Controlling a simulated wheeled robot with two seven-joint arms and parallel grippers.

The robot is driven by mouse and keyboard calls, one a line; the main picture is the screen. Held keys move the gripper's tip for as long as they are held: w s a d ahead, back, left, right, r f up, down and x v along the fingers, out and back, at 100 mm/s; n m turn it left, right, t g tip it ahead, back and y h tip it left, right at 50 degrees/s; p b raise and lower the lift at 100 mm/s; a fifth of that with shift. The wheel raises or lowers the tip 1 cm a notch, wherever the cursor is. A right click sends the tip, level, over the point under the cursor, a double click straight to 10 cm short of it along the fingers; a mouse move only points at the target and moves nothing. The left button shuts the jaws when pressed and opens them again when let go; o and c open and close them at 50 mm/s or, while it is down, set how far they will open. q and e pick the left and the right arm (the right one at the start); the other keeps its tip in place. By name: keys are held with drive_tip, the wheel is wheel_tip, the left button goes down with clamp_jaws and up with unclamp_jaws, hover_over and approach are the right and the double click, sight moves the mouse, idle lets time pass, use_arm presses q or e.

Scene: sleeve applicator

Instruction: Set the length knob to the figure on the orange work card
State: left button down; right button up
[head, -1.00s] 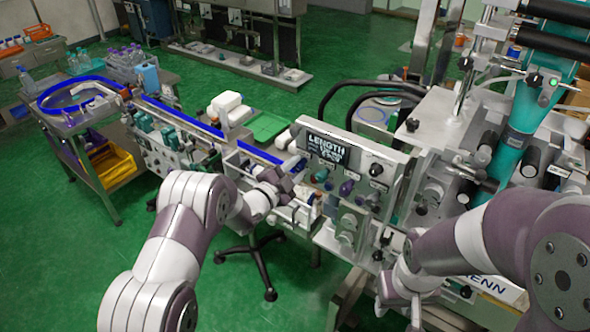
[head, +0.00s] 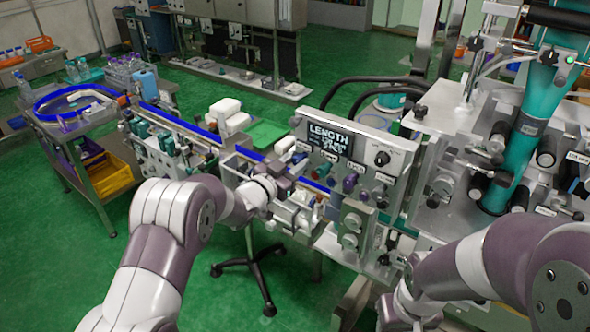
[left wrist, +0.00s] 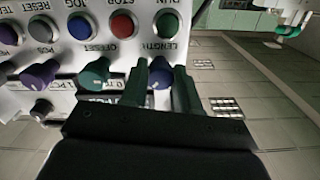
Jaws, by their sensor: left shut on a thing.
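The length knob (left wrist: 160,73) is a blue knob with an upside-down LENGTH label beside it in the left wrist view. My left gripper (left wrist: 160,80) has a dark finger on each side of this knob and is shut on it. In the head view my left gripper (head: 288,172) is at the lower left of the machine's front panel (head: 384,150), and the knob cannot be made out there. A dark display (head: 330,142) on the panel reads LENGTH; its smaller lines are blurred. My right gripper (head: 402,305) is low at the right, its fingers unclear. I cannot make out the orange work card.
In the left wrist view, a teal offset knob (left wrist: 95,73) and a purple knob (left wrist: 40,73) sit beside the gripper. Red (left wrist: 122,24) and green (left wrist: 167,24) buttons are close by. A conveyor with a blue rail (head: 182,119) runs left of the panel.

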use_arm(q)
drive_tip(key=shift+r+n+b, duration=0.15)
drive_tip(key=shift+n+b, duration=0.2)
drive_tip(key=shift+n, duration=0.65)
drive_tip(key=shift+r, duration=0.1)
drive_tip(key=c, duration=0.8)
unclamp_jaws()
drive_tip(key=shift+s+a, duration=0.1)
drive_tip(key=shift+s+a+f, duration=0.15)
drive_tip(key=shift+f, duration=0.05)
drive_tip(key=b+v, duration=0.5)
drive_tip(key=v, duration=0.7)
drive_tip(key=shift+s+r, duration=0.15)
